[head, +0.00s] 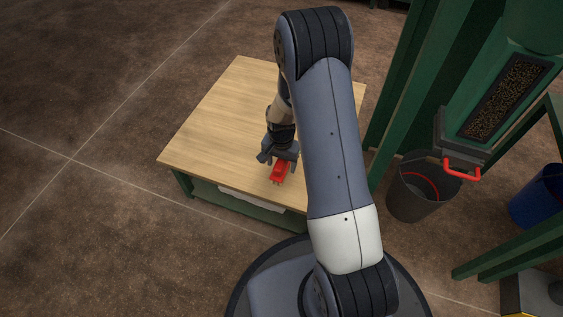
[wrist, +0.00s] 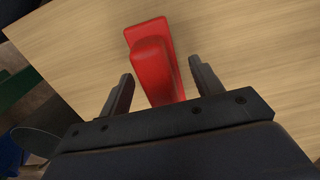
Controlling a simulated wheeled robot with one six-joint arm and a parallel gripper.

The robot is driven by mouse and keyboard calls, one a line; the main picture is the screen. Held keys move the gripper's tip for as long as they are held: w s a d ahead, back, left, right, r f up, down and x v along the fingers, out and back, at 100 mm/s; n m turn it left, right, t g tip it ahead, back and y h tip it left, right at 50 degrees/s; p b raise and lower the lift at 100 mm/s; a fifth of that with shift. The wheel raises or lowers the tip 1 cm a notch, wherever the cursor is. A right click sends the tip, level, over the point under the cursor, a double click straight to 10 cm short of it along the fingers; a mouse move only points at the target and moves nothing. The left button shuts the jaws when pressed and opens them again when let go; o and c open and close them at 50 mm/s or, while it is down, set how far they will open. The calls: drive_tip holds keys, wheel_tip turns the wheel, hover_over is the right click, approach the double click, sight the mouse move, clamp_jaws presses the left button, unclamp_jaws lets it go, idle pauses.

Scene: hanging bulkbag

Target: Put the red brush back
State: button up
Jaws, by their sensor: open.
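The red brush (head: 279,173) lies on the wooden table top near its front edge, partly hidden by my gripper in the head view. In the wrist view the red brush (wrist: 152,62) points away from me, between the two fingers. My gripper (head: 278,166) is over the brush, and in the wrist view its fingers (wrist: 158,80) stand apart on either side of it. A gap shows between each finger and the brush. Whether the brush touches the table along its whole length cannot be told.
The wooden table (head: 225,110) has a clear top to the left. A dark bucket (head: 408,205) stands on the floor to the right, below a green chute with a red handle (head: 462,171). A blue bin (head: 540,205) and green frame posts stand farther right.

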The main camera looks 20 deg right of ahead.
wheel_tip(320, 180, up, 12)
drive_tip(key=p, duration=0.5)
idle(0.6)
